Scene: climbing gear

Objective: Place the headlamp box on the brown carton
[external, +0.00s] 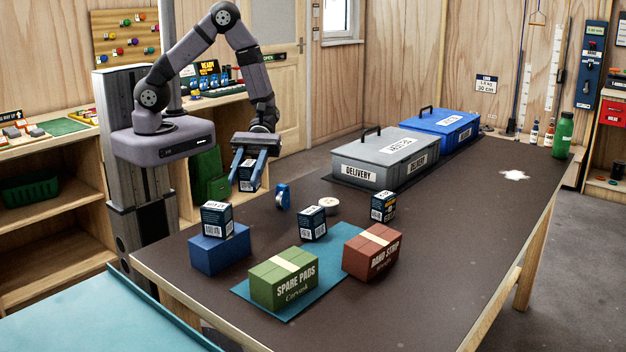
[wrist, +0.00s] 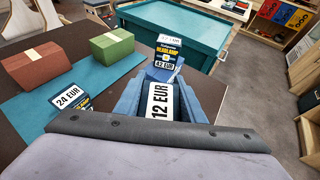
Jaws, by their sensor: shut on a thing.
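My gripper (external: 246,178) hangs above the table's left side, shut on a small dark box (external: 249,172) held clear of the table. In the wrist view this held box shows a "12 EUR" label (wrist: 160,102) between the fingers. A box labelled "HEADLAMP 42 EUR" (wrist: 163,62) is beyond the fingers; in the external view a dark box (external: 217,219) stands on a blue block (external: 220,252) there. The reddish-brown carton (external: 366,255), marked "HAND STRAP", is at the front right of the teal mat; its top is bare. It also shows in the wrist view (wrist: 35,66).
A green "SPARE PADS" carton (external: 284,283) is on the teal mat (external: 325,277). Two similar dark boxes stand near the cartons (external: 313,223) (external: 383,206). A blue roll (external: 282,197) and white roll (external: 329,205) lie behind. Grey (external: 385,160) and blue cases stand farther back.

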